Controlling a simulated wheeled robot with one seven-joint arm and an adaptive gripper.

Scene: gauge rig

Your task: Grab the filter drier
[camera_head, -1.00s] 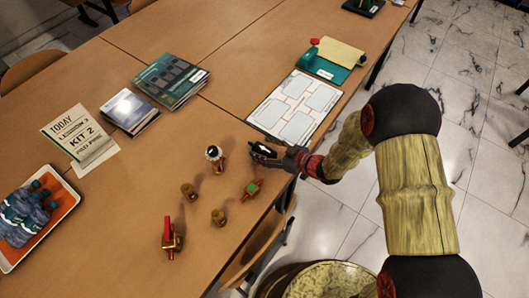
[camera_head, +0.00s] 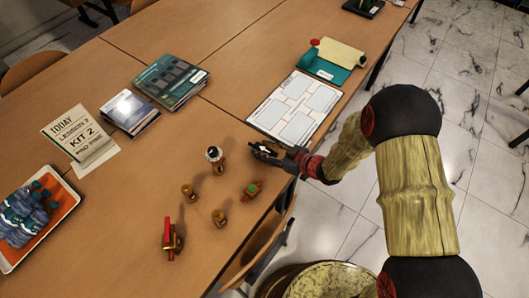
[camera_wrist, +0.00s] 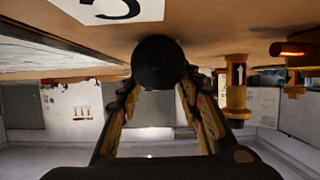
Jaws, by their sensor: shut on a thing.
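My gripper (camera_head: 266,151) is at the right side of the table, near its edge. In the wrist view its two fingers (camera_wrist: 158,80) are shut on a dark, round-ended thing, which I take to be the filter drier (camera_wrist: 158,60). It is seen end-on, close to the tabletop. In the head view the fingers mostly hide it, and I cannot tell whether it still touches the table.
A white panelled board (camera_head: 298,108) lies just behind. A bottle tray (camera_head: 62,218) is far left.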

